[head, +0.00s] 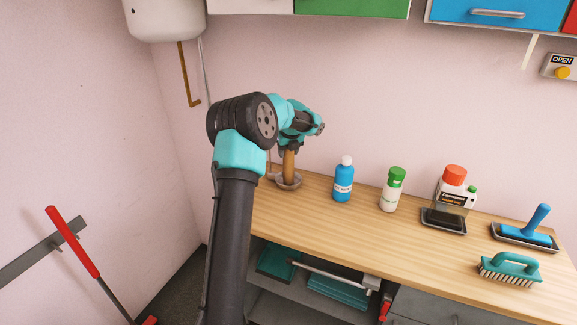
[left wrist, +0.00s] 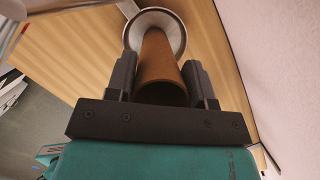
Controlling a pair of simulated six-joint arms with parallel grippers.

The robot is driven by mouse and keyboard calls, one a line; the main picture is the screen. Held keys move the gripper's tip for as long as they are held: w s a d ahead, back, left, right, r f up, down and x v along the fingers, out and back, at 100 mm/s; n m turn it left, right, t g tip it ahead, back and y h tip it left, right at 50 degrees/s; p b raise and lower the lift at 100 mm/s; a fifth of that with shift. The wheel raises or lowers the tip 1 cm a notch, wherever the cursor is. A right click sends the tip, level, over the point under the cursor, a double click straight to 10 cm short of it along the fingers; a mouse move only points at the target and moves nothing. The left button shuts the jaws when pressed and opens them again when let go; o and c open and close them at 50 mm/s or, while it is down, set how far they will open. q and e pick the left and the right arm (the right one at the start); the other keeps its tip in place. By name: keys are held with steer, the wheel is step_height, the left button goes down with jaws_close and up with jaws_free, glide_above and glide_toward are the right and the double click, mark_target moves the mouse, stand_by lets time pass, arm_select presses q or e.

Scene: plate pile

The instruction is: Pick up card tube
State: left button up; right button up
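The card tube (head: 289,166) is brown and stands upright in a small round dish (head: 288,184) at the left back of the wooden worktop. My left gripper (head: 289,150) is above the dish at the tube's upper part. In the left wrist view, the tube (left wrist: 160,65) lies between the two dark fingers (left wrist: 160,75), its hollow near end towards the palm and its far end in the dish (left wrist: 133,36). The fingers are close along both sides of the tube, but whether they press on it is unclear. My right gripper is not in view.
On the worktop (head: 330,220), to the right, stand a blue bottle (head: 343,183), a green-capped bottle (head: 391,190), a red-capped container (head: 453,190), a blue-handled tool (head: 536,222) and a teal brush (head: 511,267). A pink wall is close behind; the front left worktop is bare.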

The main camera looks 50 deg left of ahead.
arm_select(q)
steer(key=c, duration=0.6)
steer(key=shift+r, duration=0.1)
steer(key=shift+c, duration=0.2)
steer(key=shift+r, duration=1.55)
steer(key=shift+s+d+r, duration=0.1)
steer(key=shift+d+r, duration=0.05)
steer(key=s+d+r, duration=0.1)
steer(key=s+d, duration=0.9)
steer(key=d, duration=0.1)
steer(key=shift+s+d+r, duration=0.2)
steer(key=shift+d, duration=0.2)
